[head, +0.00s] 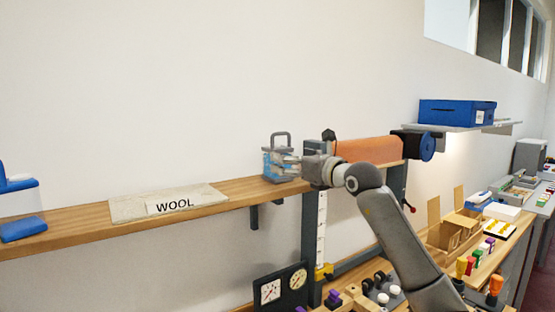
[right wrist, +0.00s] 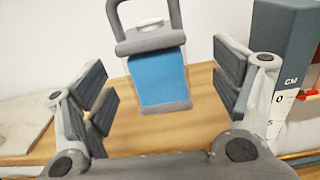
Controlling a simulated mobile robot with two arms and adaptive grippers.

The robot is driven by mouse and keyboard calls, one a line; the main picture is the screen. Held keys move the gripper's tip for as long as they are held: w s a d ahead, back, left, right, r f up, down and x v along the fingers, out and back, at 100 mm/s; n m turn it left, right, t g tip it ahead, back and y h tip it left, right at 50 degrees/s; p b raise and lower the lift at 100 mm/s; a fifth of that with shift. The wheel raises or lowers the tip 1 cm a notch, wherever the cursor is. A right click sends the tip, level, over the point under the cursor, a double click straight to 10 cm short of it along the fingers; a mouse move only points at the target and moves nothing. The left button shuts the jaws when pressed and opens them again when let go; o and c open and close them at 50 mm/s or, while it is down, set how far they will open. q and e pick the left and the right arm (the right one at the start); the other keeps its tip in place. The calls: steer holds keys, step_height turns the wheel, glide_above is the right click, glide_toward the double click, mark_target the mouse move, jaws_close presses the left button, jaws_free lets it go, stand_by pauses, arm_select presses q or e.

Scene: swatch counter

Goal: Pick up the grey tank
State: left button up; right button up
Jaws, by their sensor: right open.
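The grey tank (head: 268,164) stands upright on the wooden shelf in the head view. It has a grey frame, a blue panel and a grey loop handle on top. The right wrist view shows its blue front (right wrist: 158,78) with the handle above, cut off by the top edge. My right gripper (head: 291,163) reaches in from the right and partly covers the tank. In the right wrist view its fingers (right wrist: 164,88) are open, one on each side of the tank, with visible gaps and nothing gripped. My left gripper is not in view.
A WOOL sign (head: 174,204) lies on a pale mat left of the tank. A dark post with a scale (right wrist: 283,50) stands close on the right. A blue box (head: 457,112) sits on a higher shelf. The wooden shelf (head: 75,220) has bare room at left.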

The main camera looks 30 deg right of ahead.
steer(key=shift+w+a, duration=0.15)
steer(key=shift+w, duration=0.5)
steer(key=w+p, duration=0.1)
steer(key=w+a+p, duration=0.1)
steer(key=w+p, duration=0.1)
steer(key=shift+w, duration=0.25)
steer(key=shift+w+a+f+p, duration=0.1)
steer(key=shift+w+f+p, duration=0.05)
steer(key=shift+w+p, duration=0.15)
steer(key=shift+w+f+p, duration=0.15)
steer(key=shift+w, duration=0.25)
steer(key=shift+s, duration=0.1)
steer(key=shift+c, duration=1)
steer(key=c, duration=1)
steer(key=shift+r, duration=0.1)
steer(key=shift+c, duration=0.4)
steer(key=shift+r, duration=0.1)
